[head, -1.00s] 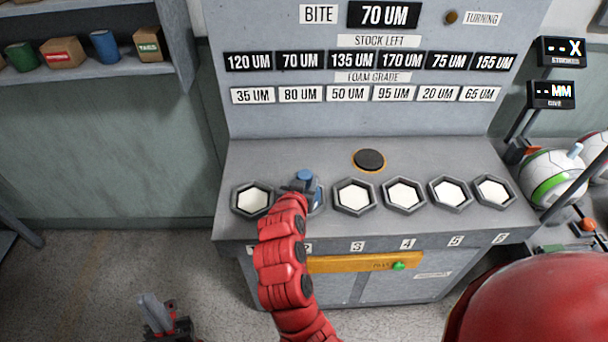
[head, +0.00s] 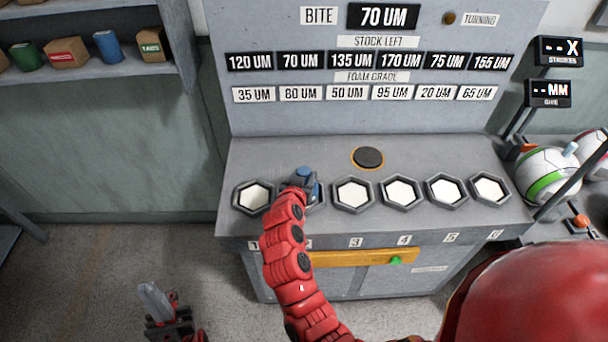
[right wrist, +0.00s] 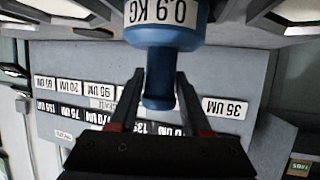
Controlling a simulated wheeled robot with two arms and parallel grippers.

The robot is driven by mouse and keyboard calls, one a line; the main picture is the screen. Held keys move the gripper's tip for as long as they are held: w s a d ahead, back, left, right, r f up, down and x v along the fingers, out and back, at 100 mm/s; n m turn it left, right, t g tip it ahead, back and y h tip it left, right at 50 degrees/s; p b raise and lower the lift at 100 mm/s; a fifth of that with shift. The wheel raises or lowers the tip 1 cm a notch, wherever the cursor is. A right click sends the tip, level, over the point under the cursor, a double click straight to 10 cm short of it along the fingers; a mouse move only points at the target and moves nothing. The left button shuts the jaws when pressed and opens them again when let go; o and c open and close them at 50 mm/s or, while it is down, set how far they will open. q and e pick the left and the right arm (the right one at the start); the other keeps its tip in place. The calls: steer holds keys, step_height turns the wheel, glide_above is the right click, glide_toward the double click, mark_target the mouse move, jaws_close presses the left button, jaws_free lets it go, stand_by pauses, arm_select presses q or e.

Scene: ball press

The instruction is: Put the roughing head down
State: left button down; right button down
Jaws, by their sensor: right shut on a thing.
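The roughing head (head: 308,176), a blue piece with a narrow neck, is at the second hexagonal cup (head: 318,206) from the left on the grey bench. In the right wrist view the blue piece (right wrist: 163,40) carries a "0.9 KG" label. My right gripper (right wrist: 159,76) is shut on its neck. In the head view my red right arm hides much of the head and cup, so I cannot tell whether the head rests in the cup. My left gripper (head: 153,297) is low at the left, over the floor, away from the bench; its opening is unclear.
Cups with white pads stand on both sides, such as the first (head: 252,196) and third (head: 352,194). A dark round button (head: 369,157) is behind them. The sign panel (head: 290,30) rises at the back.

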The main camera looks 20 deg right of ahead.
steer(key=shift+c, duration=1.8)
jaws_free()
